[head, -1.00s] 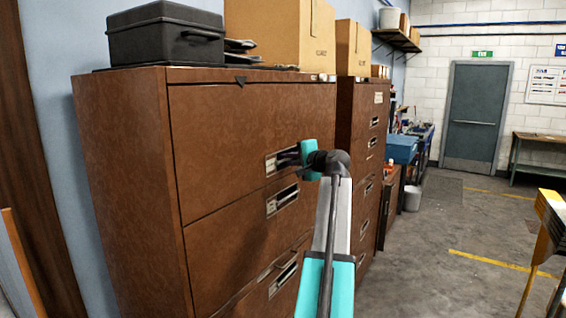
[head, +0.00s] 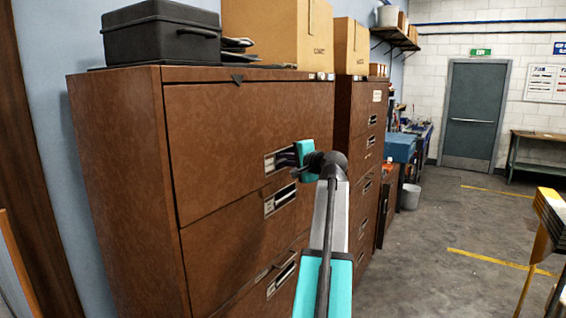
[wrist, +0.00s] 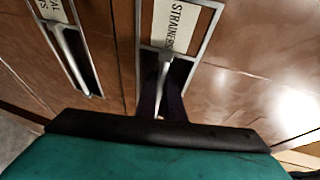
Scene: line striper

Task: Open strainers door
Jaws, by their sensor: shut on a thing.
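The strainers door (head: 235,130) is the top front of the near brown cabinet, and it looks closed. Its label (wrist: 172,25) reads "STRAINERS" in the wrist view, in a metal frame with a recessed handle (wrist: 164,70) below it. My gripper (head: 298,155) is at this handle in the head view, shut on it. In the wrist view the dark gripper edge covers the lower end of the handle, so the contact itself is partly hidden.
Another labelled handle (wrist: 68,45) sits beside it in the wrist view. A black case (head: 160,40) and a cardboard box (head: 280,32) stand on top of the cabinet. A second brown cabinet (head: 362,105) stands beyond.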

